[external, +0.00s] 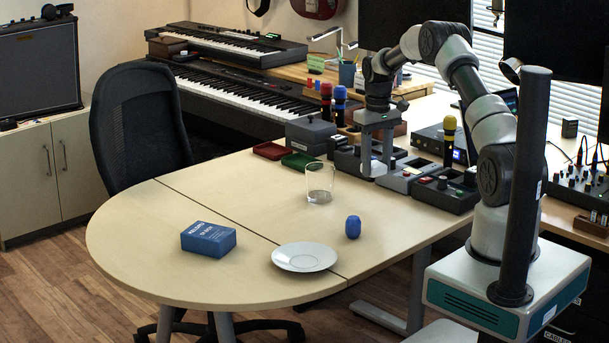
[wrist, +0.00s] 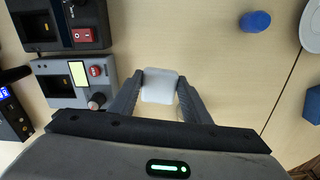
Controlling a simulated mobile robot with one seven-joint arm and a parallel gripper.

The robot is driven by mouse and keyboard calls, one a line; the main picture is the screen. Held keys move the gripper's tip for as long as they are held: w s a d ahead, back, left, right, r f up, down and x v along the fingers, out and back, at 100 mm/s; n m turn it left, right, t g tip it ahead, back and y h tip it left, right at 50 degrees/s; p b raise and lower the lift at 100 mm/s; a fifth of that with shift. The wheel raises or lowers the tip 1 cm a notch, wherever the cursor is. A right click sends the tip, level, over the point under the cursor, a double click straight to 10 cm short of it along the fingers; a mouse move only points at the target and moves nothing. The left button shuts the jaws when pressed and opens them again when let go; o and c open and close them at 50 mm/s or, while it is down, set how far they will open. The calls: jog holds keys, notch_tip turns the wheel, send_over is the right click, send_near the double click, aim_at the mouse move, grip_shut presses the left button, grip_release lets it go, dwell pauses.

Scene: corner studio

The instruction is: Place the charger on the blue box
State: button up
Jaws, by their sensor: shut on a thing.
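The charger (wrist: 160,87) is a small white rounded block. My gripper (wrist: 158,92) is shut on it in the wrist view, one finger against each side. In the external view my gripper (external: 377,170) is over the back part of the table, beside the grey devices, and the charger shows as a small white patch (external: 378,168) between the fingers. I cannot tell how far it is above the table. The blue box (external: 208,239) lies on the left front of the table with its top bare. Its edge also shows at the right of the wrist view (wrist: 312,106).
A white saucer (external: 305,257), a blue knobby object (external: 353,227) and a clear glass (external: 319,183) stand on the table (external: 180,200). Red (external: 272,150) and green (external: 299,161) trays lie behind. Grey devices with buttons (external: 446,188) line the right side. The table around the blue box is clear.

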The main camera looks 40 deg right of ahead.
jog(key=shift+r, duration=0.65)
jog(key=shift+w+a+r, duration=0.1)
jog(key=shift+a, duration=0.05)
jog(key=w+a+r+n, duration=0.1)
jog(key=w+a, duration=0.2)
jog(key=a, duration=0.7)
jog(key=w+a+r, duration=0.1)
jog(key=w+a, duration=0.3)
jog(key=a, duration=0.6)
notch_tip(320, 180, up, 2)
jog(key=p, duration=0.2)
send_over(228, 233)
jog(key=shift+n, duration=0.4)
notch_tip(228, 233, down, 9)
jog(key=shift+w+f+b, duration=0.1)
jog(key=shift+f+b, duration=0.05)
jog(key=shift+b, duration=0.55)
jog(key=shift+f, duration=0.25)
jog(key=o, duration=1.1)
